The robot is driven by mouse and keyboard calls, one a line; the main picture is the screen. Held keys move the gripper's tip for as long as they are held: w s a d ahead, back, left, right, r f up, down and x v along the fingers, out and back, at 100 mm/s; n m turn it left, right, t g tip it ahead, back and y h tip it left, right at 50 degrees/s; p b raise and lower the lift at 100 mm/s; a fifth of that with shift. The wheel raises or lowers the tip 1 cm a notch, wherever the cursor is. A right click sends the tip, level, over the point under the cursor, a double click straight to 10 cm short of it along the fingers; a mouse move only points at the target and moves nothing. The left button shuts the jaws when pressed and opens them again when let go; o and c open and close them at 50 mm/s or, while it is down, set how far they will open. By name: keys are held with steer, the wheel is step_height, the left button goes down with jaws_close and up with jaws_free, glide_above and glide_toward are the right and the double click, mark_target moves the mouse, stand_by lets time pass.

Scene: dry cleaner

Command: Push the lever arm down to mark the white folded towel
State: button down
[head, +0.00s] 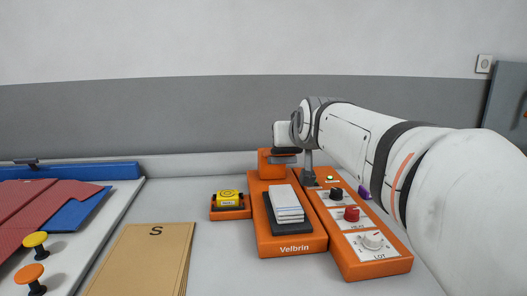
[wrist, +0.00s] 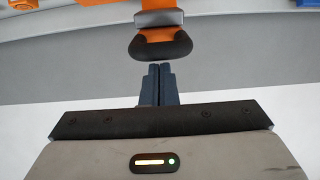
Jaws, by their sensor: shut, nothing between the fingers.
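The white folded towel (head: 287,205) lies on a dark pad (head: 271,216) on the orange Velbrin marking machine (head: 268,239). The orange upright (head: 271,165) of the machine stands behind the towel, partly behind my arm's end. In the wrist view, the lever arm is orange with a grey collar and ends in a black rounded handle (wrist: 160,47). My gripper (wrist: 158,68) is shut and empty, its dark fingertips just short of the handle, with a small gap in the picture. In the head view, I cannot clearly tell the fingertips from the lever parts.
An orange control box (head: 375,268) with several knobs and a green light stands right of the machine, under my arm. A yellow tape roll (head: 228,198) sits in an orange tray on the left. A brown folder (head: 146,262) marked S lies front left. Bare counter separates them.

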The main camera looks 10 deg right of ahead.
steer(key=t+b, duration=0.2)
steer(key=b, duration=1.1)
glide_above(293, 226)
steer(key=f, duration=1.1)
steer(key=shift+w, duration=0.25)
steer(key=shift+s+f+b, duration=0.15)
steer(key=shift+f+b, duration=0.35)
steer(key=shift+f, duration=0.25)
steer(key=shift+s+f+b, duration=0.15)
steer(key=shift+f+b, duration=0.35)
steer(key=shift+f, duration=0.2)
step_height(293, 226, up, 11)
steer(key=p, duration=0.4)
steer(key=shift+s, duration=0.1)
steer(key=shift+p, duration=0.3)
